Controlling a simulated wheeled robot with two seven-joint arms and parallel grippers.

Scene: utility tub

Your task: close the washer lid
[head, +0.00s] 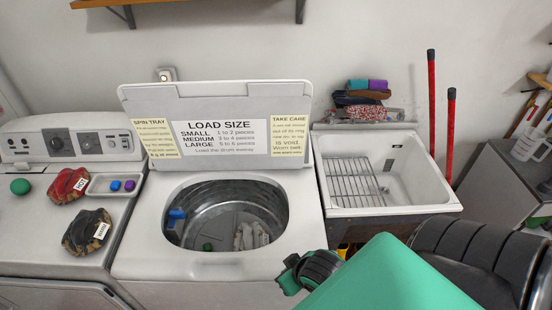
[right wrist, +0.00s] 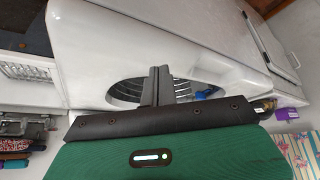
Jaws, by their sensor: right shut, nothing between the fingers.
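The washer (head: 210,265) stands in the middle of the head view with its round drum open on top. Its white lid (head: 225,100) stands up at the back of the machine, with load-size notices on its inner face. My right gripper (head: 295,272) is in front of the washer's right front corner, apart from the lid. In the right wrist view its dark fingers (right wrist: 157,84) are together with nothing between them. The drum opening (right wrist: 124,91) shows behind them. My left gripper is out of view.
The drum holds a blue item (head: 176,217) and pale cloth (head: 251,235). A sink with a wire rack (head: 355,176) stands to the right. Caps (head: 68,186) and a small tray (head: 115,184) lie on the machine at left. Red handles (head: 432,100) lean on the wall.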

